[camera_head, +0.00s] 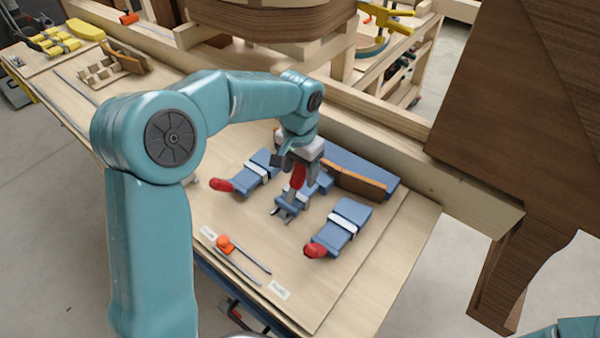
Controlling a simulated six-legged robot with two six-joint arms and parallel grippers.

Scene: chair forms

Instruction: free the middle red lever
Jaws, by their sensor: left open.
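Three blue clamps with red levers are on the wooden board. The left clamp (258,164) has its red lever (221,185) lying low toward the front left. The right clamp (352,217) has its red lever (314,250) lying low at its front end. The middle clamp (288,206) has its red lever (298,177) standing up, steeper than the others. My left gripper (294,187) is open, pointing down at the middle red lever, with its fingers beside it. Whether they touch it is unclear. The gripper hides part of the middle clamp. My right gripper is out of view.
A brown wooden piece (356,184) lies against a blue block (352,161) behind the clamps. An orange-knobbed tool (224,243) and thin rods lie at the board's front. A dark wooden panel (515,95) stands at right. Yellow clamps (58,43) lie far left.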

